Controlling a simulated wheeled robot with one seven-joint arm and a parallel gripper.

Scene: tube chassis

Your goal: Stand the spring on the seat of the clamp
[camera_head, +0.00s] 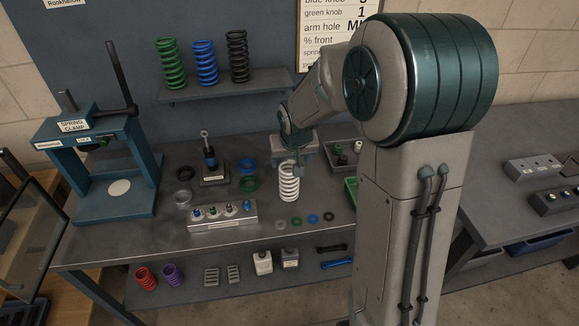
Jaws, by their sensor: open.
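A white coil spring (289,183) stands upright on the grey bench, right of its middle. My gripper (298,170) is open at the top of this spring, with a finger in front of its upper right side. The other finger is hard to make out, and I cannot tell whether they touch it. The blue spring clamp (100,133) stands at the bench's left end, with a dark lever rising at its upper right. Its seat, a round white disc (119,187), lies bare on the clamp's base.
Green (171,63), blue (206,62) and black (238,56) springs stand on a wall shelf. A damper on a stand (212,163), coloured rings and a knob block (222,214) lie between clamp and white spring. Red (146,278) and purple (172,275) springs are on the lower shelf.

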